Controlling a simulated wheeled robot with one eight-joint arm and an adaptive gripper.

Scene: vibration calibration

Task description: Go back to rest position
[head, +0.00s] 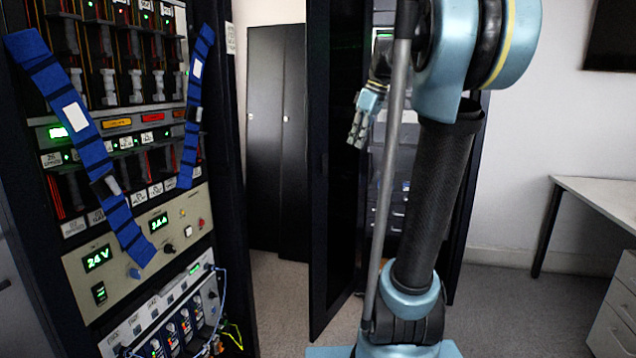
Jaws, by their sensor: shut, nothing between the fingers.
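My arm rises on the right half of the head view, with a dark sleeve and light blue joints. My gripper (357,128) shows small behind a grey pole, its fingers pointing down and slightly left. It is shut and empty, in front of a dark open cabinet door. It is apart from the equipment rack on the left. Part of the wrist is hidden by the pole and the upper arm.
An equipment rack (130,270) with blue straps (85,140), lit displays and cables fills the left. A tall dark cabinet door (332,200) stands open in the middle. A white desk (600,200) with drawers is at right. Grey floor shows between.

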